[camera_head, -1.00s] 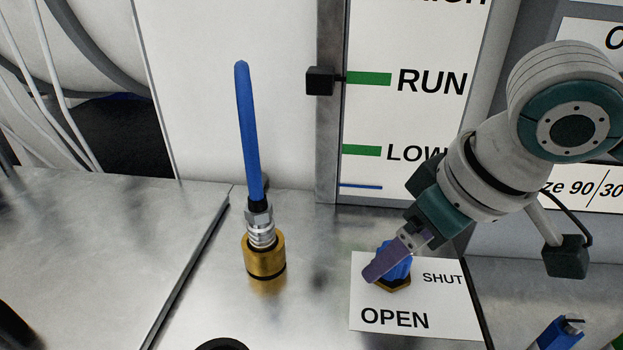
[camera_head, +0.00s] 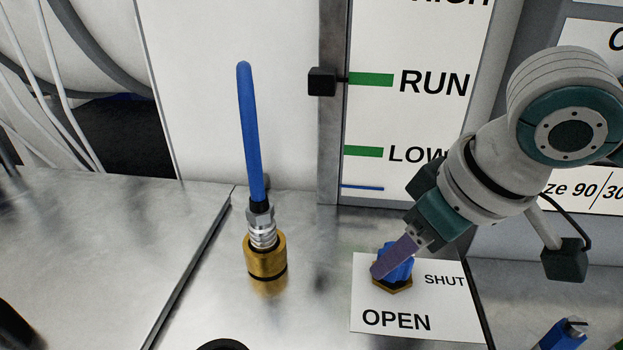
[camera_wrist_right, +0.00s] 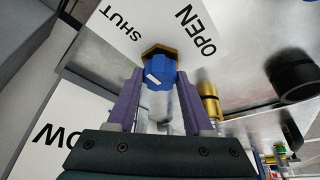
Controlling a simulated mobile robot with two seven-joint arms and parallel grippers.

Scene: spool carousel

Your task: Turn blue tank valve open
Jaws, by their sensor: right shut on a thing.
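The blue valve knob (camera_head: 402,262) sits on a brass hexagonal base (camera_head: 393,287) on a white card (camera_head: 455,315) lettered SHUT and OPEN. My right gripper (camera_head: 394,262) reaches down to it from the upper right, its purple fingers shut on the knob. In the right wrist view the knob (camera_wrist_right: 163,68) is between the two fingertips (camera_wrist_right: 158,78), and a small white mark shows on it. I cannot tell exactly which word the mark faces. The near finger hides part of the knob in the head view. My left gripper is not in view.
A blue hose (camera_head: 250,130) rises from a brass fitting (camera_head: 266,258) left of the card. A gauge panel (camera_head: 420,120) marked RUN and LOW stands behind, with a black slider block (camera_head: 322,81). Another blue part (camera_head: 560,335) is at lower right. Bare metal lies between hose and card.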

